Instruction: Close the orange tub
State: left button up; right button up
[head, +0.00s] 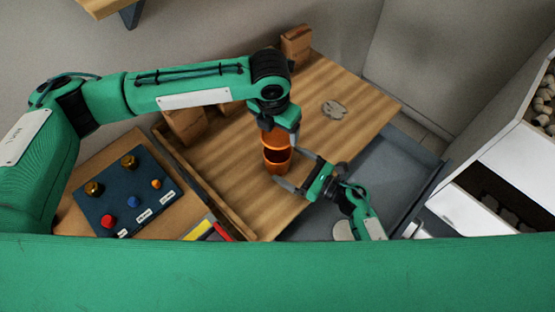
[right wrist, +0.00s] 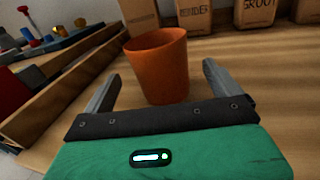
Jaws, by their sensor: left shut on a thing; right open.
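The orange tub (head: 277,168) stands upright and open on the wooden table, its dark inside showing. It also shows in the right wrist view (right wrist: 158,68), with nothing on its rim. My left gripper (head: 284,124) is shut on an orange piece (head: 273,136), apparently the lid, just behind the tub in the head view. The fingers hide part of this piece, and I cannot tell its exact height. My right gripper (head: 298,172) is open at the tub's near right side. In its wrist view the fingers (right wrist: 160,78) point to either side of the tub; contact is not clear.
A blue board (head: 125,195) with knobs lies at left, beyond a wooden ledge (head: 208,188). Cardboard boxes (head: 296,45) stand along the table's back. A flat grey piece (head: 334,110) lies at right. A grey tray (head: 390,175) is right of the table.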

aim_at(267, 152)
jog(key=x, duration=0.5)
jog(key=c, duration=1.5)
pick_arm(q)
jog(key=shift+f, duration=2.5)
jog(key=shift+f, duration=0.9)
jog(key=shift+f, duration=0.6)
